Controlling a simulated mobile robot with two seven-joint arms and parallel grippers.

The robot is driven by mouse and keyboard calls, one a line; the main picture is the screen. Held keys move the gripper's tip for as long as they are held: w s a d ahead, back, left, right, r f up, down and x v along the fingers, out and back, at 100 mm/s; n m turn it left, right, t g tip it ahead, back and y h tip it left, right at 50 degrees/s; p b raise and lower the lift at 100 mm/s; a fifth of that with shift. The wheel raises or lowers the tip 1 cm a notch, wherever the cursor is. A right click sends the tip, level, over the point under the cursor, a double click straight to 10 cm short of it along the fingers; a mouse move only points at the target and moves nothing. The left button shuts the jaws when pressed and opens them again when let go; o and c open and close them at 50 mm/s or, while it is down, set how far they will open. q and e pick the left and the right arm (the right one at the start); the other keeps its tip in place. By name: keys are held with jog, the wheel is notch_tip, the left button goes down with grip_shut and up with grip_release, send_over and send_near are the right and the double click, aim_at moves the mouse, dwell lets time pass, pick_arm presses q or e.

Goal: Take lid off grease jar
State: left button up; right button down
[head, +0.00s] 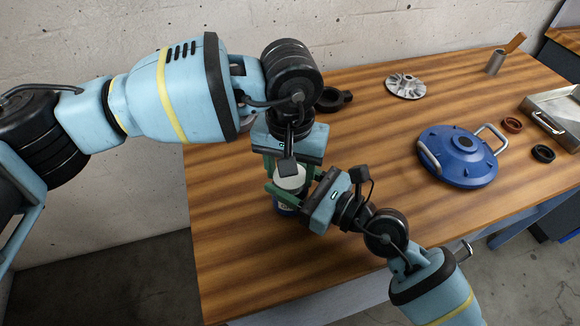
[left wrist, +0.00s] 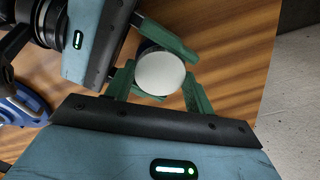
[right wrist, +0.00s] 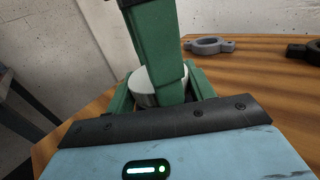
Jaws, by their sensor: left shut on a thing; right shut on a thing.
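The grease jar (head: 287,203) is a small dark blue jar standing near the left part of the wooden table. Its white lid (head: 290,178) is on top at the jar's mouth; it also shows in the left wrist view (left wrist: 160,73) and partly in the right wrist view (right wrist: 143,86). My left gripper (head: 287,170) comes from above and is shut on the lid, its green fingers on either side. My right gripper (head: 285,190) comes from the right and is shut around the jar's body. The fingers hide much of the jar, and I cannot tell whether the lid is seated or raised.
A blue round cover with handles (head: 457,155) lies to the right. A grey impeller (head: 405,86) and a dark clamp (head: 335,99) lie at the back. Two rings (head: 512,125), a metal tray (head: 555,112) and a metal cup (head: 495,62) are at the far right. The middle is clear.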

pick_arm(q)
jog(key=o, duration=1.1)
jog(key=shift+c, duration=0.2)
jog(key=shift+r, duration=0.15)
jog(key=shift+r, duration=2.1)
jog(key=shift+r+m, duration=1.2)
jog(key=shift+r, duration=0.55)
jog(key=shift+c, duration=0.3)
jog(key=shift+f, duration=4.05)
jog(key=c, duration=1)
jog(key=shift+n, duration=1.7)
